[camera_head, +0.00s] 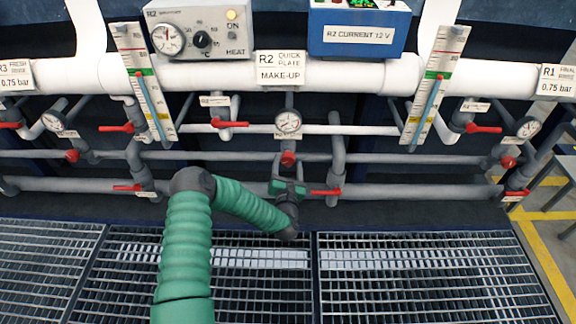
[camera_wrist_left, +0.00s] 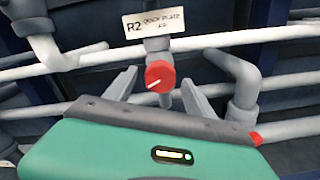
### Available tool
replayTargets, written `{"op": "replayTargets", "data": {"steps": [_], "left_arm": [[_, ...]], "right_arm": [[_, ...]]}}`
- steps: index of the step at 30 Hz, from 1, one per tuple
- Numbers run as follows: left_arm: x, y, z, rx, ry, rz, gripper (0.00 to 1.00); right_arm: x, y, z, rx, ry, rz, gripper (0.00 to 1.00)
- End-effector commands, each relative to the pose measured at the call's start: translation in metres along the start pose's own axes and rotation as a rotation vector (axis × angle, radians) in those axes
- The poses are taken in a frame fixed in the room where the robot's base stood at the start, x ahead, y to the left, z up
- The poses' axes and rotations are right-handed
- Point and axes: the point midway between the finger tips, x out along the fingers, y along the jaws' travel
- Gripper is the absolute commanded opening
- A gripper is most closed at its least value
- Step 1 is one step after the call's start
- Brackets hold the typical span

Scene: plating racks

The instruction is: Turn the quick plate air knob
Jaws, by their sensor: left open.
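The quick plate air knob (camera_head: 288,158) is small, round and red, on a grey vertical pipe at the middle of the panel, below a round gauge. In the left wrist view the knob (camera_wrist_left: 159,75) shows a white pointer line slanting to the lower left, under a label reading R2 quick plate. My left gripper (camera_head: 288,180) is just below the knob in the head view. In the left wrist view its two grey fingers are apart, one on each side of the knob; I cannot tell whether either touches it. My right gripper is not in view.
A red-handled valve (camera_head: 326,192) sits close to the right of my gripper, and another red-handled valve (camera_head: 228,123) is at the upper left. The gauge (camera_head: 288,121) is right above the knob. Grey pipes run across behind. Metal grating (camera_head: 420,285) lies below.

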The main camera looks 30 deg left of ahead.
Motion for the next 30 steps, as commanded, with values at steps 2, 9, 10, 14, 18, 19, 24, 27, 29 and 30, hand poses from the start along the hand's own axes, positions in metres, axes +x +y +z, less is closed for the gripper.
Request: {"op": "replayTargets", "data": {"steps": [2,9,10,14,18,19,24,27,29,30], "left_arm": [[0.013,-0.002,-0.003,0.001,-0.002,0.001,0.63],[0.027,0.000,0.001,0.001,0.000,-0.002,0.63],[0.027,0.000,0.001,0.001,0.000,-0.002,0.63],[0.027,0.000,0.001,0.001,0.000,-0.002,0.63],[0.026,0.000,0.001,0.001,0.000,-0.002,0.45],[0.026,0.000,0.001,0.002,0.000,-0.001,0.41],[0.026,-0.001,0.000,0.002,0.000,-0.002,0.19],[0.026,-0.001,0.000,0.002,0.000,-0.003,0.06],[0.026,-0.001,0.000,0.002,0.000,-0.003,0.03],[0.026,-0.001,0.000,0.002,0.000,-0.003,0.03]], "right_arm": [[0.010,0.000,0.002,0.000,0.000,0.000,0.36],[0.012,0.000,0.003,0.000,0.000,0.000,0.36],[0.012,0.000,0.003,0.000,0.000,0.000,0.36],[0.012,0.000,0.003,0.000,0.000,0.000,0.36],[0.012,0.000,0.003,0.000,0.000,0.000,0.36],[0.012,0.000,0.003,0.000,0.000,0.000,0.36],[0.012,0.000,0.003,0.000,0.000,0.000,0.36],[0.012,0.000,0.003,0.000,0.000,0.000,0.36],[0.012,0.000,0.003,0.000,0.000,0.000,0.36],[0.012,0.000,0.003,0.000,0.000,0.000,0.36]]}}
